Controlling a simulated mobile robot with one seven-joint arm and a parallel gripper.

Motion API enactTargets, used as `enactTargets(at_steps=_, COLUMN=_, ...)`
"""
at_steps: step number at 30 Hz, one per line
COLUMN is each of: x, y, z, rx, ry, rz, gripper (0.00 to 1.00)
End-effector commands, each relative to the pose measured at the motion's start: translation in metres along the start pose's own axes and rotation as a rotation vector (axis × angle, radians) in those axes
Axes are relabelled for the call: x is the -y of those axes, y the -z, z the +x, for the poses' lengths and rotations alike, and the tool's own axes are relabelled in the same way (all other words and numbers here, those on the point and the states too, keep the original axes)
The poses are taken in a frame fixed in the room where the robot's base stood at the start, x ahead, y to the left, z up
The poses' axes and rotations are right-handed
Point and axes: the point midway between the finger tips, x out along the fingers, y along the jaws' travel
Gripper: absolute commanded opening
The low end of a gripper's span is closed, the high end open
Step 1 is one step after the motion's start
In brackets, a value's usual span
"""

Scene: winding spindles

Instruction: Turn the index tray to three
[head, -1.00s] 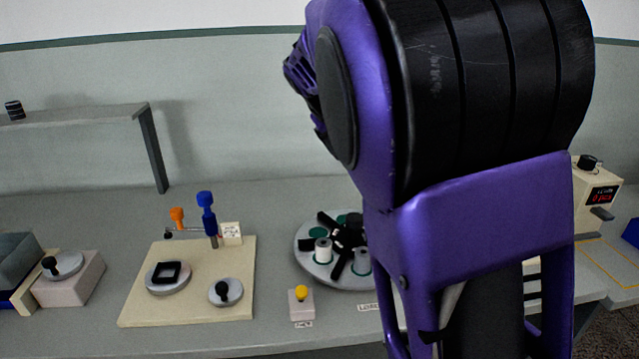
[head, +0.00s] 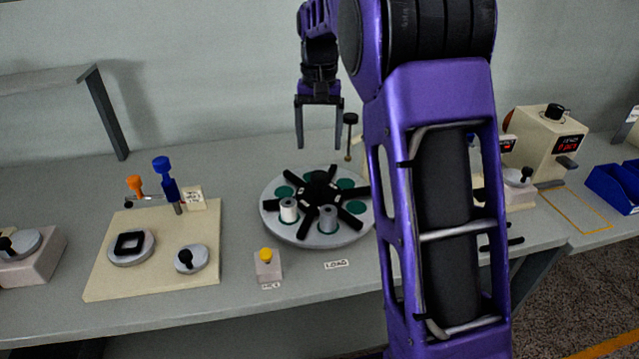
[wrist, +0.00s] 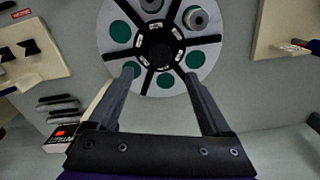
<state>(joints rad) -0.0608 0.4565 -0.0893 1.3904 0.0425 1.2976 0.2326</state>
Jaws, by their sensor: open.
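The index tray (head: 288,234) is a round grey disc with a black spoked hub and green round pads between the spokes. It lies on the bench near the middle of the head view. A white spool (head: 288,210) and a grey spool (head: 327,219) stand on two front pads. In the wrist view the tray (wrist: 206,62) is at top centre, with small labels around its hub that I cannot read. My gripper (head: 320,146) is open and empty above the tray's back edge. In the wrist view its two fingers (wrist: 158,80) point at the tray without visible contact.
A yellow-topped button box (head: 267,266) and a LOAD label (head: 336,264) are in front of the tray. A cream board (head: 120,285) with knobs and a blue-topped post is at left. A black-topped post (head: 349,135) stands behind. A cream display machine (head: 545,145) is at right.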

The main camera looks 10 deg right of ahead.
Motion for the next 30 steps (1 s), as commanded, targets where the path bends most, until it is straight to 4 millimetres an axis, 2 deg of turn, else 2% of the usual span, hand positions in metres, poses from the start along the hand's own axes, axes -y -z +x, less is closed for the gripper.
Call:
enactTargets(at_steps=1, x=0.0, y=-0.001, z=0.015, rx=0.004, ry=-0.001, rz=0.0, gripper=0.83)
enactTargets(at_steps=9, x=0.0, y=-0.001, z=0.073, rx=0.003, ry=-0.002, rz=-0.001, gripper=0.83)
enactTargets(at_steps=15, x=0.0, y=0.0, z=0.104, rx=0.001, ry=-0.002, rz=-0.001, gripper=0.83)
enactTargets(at_steps=21, x=0.0, y=0.0, z=0.118, rx=-0.001, ry=-0.002, rz=-0.001, gripper=0.83)
enactTargets(at_steps=30, x=0.0, y=0.0, z=0.119, rx=-0.001, ry=-0.001, rz=-0.001, gripper=0.81)
